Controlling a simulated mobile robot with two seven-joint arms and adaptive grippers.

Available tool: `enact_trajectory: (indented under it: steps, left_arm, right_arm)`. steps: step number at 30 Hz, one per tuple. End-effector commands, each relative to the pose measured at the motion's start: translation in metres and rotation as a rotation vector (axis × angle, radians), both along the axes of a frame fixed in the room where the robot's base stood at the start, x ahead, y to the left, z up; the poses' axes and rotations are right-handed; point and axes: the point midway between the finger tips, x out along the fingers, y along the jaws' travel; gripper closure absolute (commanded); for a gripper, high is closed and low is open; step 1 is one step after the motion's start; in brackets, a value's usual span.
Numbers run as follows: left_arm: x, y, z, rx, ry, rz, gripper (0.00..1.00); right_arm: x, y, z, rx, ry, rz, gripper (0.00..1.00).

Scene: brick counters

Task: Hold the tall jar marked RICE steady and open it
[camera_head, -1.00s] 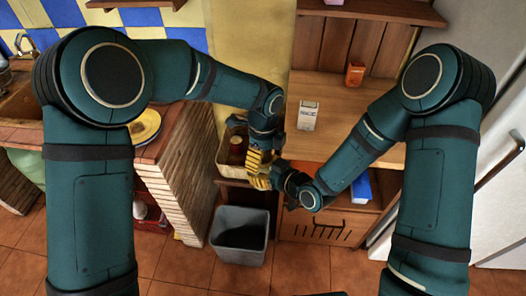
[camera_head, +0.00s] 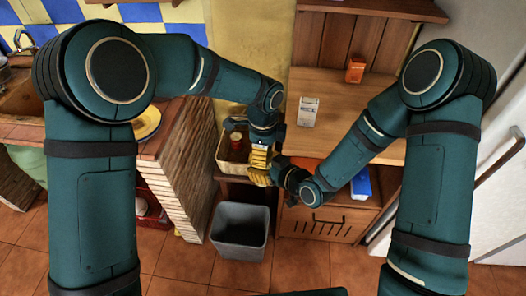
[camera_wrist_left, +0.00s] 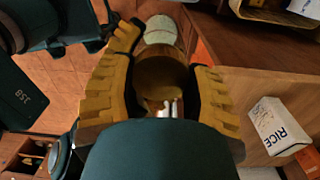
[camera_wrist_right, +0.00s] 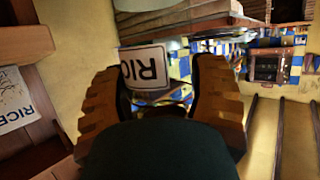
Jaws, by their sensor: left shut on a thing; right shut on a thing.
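My left gripper (camera_head: 260,158) comes down from above, shut. In the left wrist view a brown rounded part, seemingly the jar's lid (camera_wrist_left: 160,78), sits between its fingers. A pale rounded piece shows just beyond it. My right gripper (camera_head: 270,178) is just below and to the right of the left one, shut on the jar. The jar is largely hidden by the grippers in the head view. I cannot tell whether the lid is loose.
A white RICE box (camera_head: 309,112) and a small orange box (camera_head: 355,72) stand on the wooden counter (camera_head: 345,130). A basket (camera_head: 226,163) with a bottle is beside the left gripper. A grey bin (camera_head: 240,230) stands on the floor below. A blue item (camera_head: 361,185) lies at right.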

Motion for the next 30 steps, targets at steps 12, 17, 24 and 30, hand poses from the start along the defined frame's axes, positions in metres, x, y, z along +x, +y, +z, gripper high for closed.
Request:
enact_trajectory:
  steps: [12,17,24,30]
  left_arm:
    - [0.0,0.0,0.0,0.0,0.0,-0.002,0.2]
    - [0.001,0.0,0.009,-0.002,-0.003,-0.003,0.2]
    - [0.001,0.0,0.038,-0.002,-0.002,-0.002,0.2]
    - [0.001,-0.001,0.047,0.0,-0.001,0.0,0.19]
  right_arm:
    - [0.0,0.0,0.001,0.001,-0.002,0.0,1.0]
    - [0.0,0.0,0.001,0.001,-0.002,0.0,1.0]
    - [0.0,0.0,0.001,0.001,-0.002,0.0,1.0]
    - [0.0,0.0,0.001,0.001,-0.002,0.0,1.0]
